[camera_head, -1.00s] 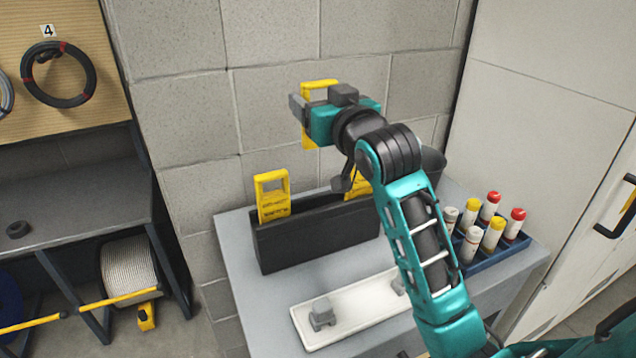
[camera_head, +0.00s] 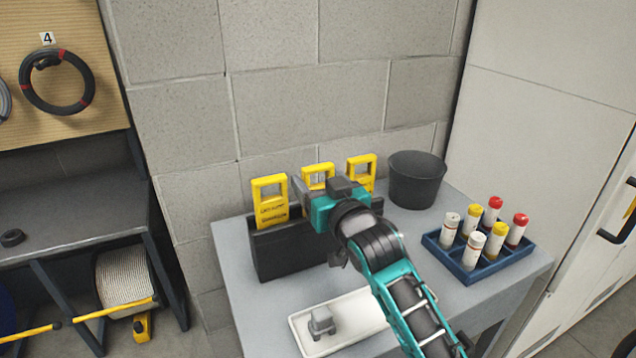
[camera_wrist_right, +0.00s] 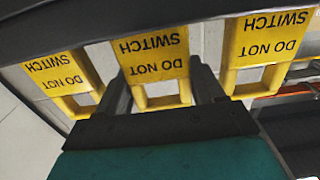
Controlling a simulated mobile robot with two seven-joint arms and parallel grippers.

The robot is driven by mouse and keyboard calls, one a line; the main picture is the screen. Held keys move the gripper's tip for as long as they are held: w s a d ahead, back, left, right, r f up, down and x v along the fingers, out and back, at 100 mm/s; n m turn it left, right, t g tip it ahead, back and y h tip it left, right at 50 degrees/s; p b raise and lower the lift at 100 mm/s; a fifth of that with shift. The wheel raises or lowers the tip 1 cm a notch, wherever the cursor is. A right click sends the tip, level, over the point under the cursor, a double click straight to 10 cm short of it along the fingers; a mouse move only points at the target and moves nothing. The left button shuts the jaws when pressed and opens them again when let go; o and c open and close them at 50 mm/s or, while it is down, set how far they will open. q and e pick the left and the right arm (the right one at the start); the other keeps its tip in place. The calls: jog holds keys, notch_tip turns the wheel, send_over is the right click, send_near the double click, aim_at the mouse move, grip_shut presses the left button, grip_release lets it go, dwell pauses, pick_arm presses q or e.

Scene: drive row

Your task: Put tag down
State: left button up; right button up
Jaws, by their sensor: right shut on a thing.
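Three yellow tags with window-like handles stand along a black holder (camera_head: 283,252) on the grey table. The middle tag (camera_head: 318,171) is between the fingers of my right gripper (camera_head: 318,190), which is shut on it. In the right wrist view this held tag (camera_wrist_right: 155,55) reads "DO NOT SWITCH" and sits between the two dark fingers (camera_wrist_right: 165,92). It is level with the left tag (camera_head: 270,200) and the right tag (camera_head: 362,171). My gripper hides its lower part in the head view, so I cannot tell how deep it sits. My left gripper is not in view.
A white tray (camera_head: 362,315) with a grey block (camera_head: 321,321) lies in front of the holder. A black bin (camera_head: 416,180) stands behind right. A blue rack (camera_head: 480,262) of capped tubes stands at the right. A block wall (camera_head: 300,80) rises close behind.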

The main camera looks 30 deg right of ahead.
jog(key=o, duration=0.6)
jog(key=shift+f, duration=0.15)
jog(key=o, duration=0.4)
jog(key=shift+o, duration=0.2)
jog(key=shift+r, duration=0.25)
jog(key=s, duration=1.2)
jog(key=shift+a, duration=0.3)
